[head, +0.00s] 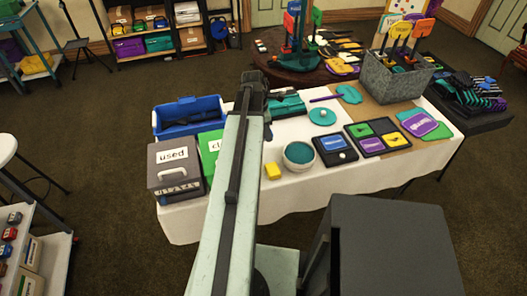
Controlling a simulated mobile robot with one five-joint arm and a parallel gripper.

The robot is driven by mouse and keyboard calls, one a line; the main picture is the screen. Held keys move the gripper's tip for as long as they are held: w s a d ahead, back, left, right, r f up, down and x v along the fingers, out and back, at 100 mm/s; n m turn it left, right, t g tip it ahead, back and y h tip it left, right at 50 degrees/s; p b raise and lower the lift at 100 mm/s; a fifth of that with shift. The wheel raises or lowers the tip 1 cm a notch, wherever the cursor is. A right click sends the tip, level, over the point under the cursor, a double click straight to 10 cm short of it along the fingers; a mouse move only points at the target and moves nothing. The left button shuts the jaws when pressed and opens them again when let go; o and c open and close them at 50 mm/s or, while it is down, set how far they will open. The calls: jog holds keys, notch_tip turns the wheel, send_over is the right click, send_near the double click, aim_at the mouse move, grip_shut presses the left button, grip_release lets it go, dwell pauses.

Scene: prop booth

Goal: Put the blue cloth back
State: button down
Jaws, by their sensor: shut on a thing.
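My gripper (253,82) is at the far end of my raised arm, over the back edge of the white-covered table (250,200). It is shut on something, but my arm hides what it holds. I cannot make out a blue cloth for certain. A grey box labelled "used" (175,166) stands at the table's left front corner. A green box (210,150), its label partly hidden by my arm, stands right of it. An open blue bin (187,104) with dark contents stands behind both.
Right of my arm are a teal case (288,104), a yellow block (273,171), a bowl with teal contents (299,157), dark trays (335,150) and a metal bin of paddles (396,78). A round table (300,70) stands behind.

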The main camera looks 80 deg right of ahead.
aim_at(269, 151)
jog(key=f+b, duration=0.2)
jog(key=f, duration=0.1)
jog(key=f+b, duration=0.5)
jog(key=shift+s+f, duration=0.25)
jog(key=shift+f, duration=0.05)
jog(key=shift+r, duration=0.25)
jog(key=shift+f, duration=0.15)
jog(key=c, duration=0.7)
grip_release()
jog(key=shift+c, duration=0.2)
jog(key=r+p, duration=0.4)
jog(key=w+r+p, duration=0.1)
jog(key=r+p, duration=0.2)
jog(key=p, duration=0.1)
jog(key=r+p, duration=0.3)
jog(key=r, duration=0.1)
jog(key=shift+w+a+r+p, duration=0.3)
jog(key=shift+w+a+p, duration=0.1)
jog(key=shift+w+r+p, duration=0.1)
jog(key=shift+r+p, duration=0.25)
jog(key=shift+f, duration=0.1)
